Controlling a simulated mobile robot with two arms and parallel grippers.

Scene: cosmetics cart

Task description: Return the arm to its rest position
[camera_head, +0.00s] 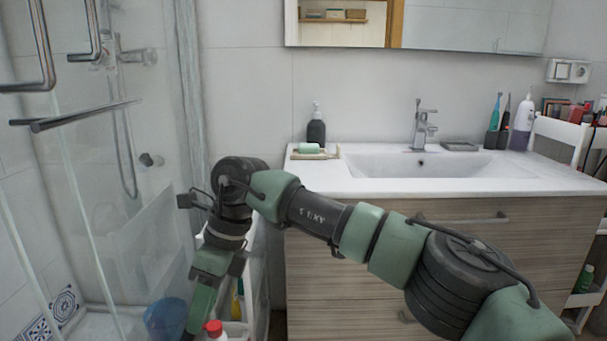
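My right arm (385,240) comes in from the lower right and reaches left across the front of the washbasin cabinet. It bends down at the wrist, left of the cabinet. My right gripper (203,300) points down near the bottom edge, beside a red-capped bottle (214,329) and a blue tub (165,319). Its fingertips are not clearly seen, so I cannot tell whether it is open or holds anything. My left arm and gripper are not in view.
A white cart (262,275) stands between the shower glass (120,230) and the wooden cabinet (330,290). A dark soap dispenser (316,127) and a soap dish (327,155) stand on the white washbasin (480,184). A shelf cart (558,130) stands at right.

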